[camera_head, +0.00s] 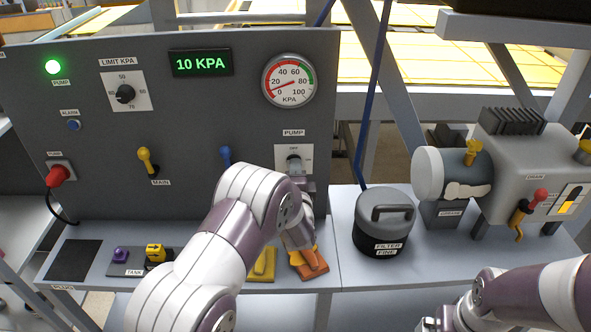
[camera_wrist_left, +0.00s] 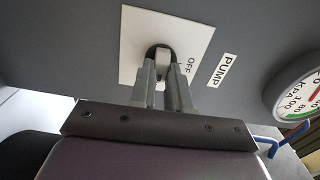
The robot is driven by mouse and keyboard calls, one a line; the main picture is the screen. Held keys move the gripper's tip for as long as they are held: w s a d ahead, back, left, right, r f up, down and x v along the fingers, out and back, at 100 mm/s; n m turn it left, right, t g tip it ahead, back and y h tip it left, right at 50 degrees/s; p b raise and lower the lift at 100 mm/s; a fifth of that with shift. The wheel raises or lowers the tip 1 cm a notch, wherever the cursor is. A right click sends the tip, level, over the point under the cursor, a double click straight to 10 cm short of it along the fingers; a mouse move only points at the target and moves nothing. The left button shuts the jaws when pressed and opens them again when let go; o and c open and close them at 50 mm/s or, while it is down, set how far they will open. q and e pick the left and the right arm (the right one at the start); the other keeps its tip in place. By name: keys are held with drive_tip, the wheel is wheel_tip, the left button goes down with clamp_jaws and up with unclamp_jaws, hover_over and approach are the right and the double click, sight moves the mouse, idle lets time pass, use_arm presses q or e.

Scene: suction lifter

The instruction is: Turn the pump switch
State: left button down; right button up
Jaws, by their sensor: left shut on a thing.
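The pump switch (camera_head: 294,162) is a dark knob with a grey grip on a white plate under the PUMP label, at the right of the grey panel. In the left wrist view the knob (camera_wrist_left: 162,55) shows between my fingertips, with OFF printed on the plate beside it. My left gripper (camera_head: 296,172) is shut on the knob; its fingers (camera_wrist_left: 165,82) hug both sides. The fingers and arm hide part of the switch, so its exact setting is hard to read. My right gripper (camera_head: 440,322) is low at the bottom edge, mostly cut off.
The green pump lamp (camera_head: 53,67) is lit, the display (camera_head: 201,63) reads 10 KPA, and the gauge (camera_head: 289,80) reads low. A filter canister (camera_head: 384,222) and pump machine (camera_head: 520,150) stand at right.

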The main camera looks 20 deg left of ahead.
use_arm(q)
drive_tip(key=shift+f+m, duration=0.1)
drive_tip(key=shift+m, duration=0.2)
idle(0.4)
drive_tip(key=c, duration=1.1)
unclamp_jaws()
drive_tip(key=b+v, duration=0.1)
drive_tip(key=v, duration=1.1)
drive_tip(key=shift+s+d+b, duration=0.15)
drive_tip(key=shift+s+b, duration=0.25)
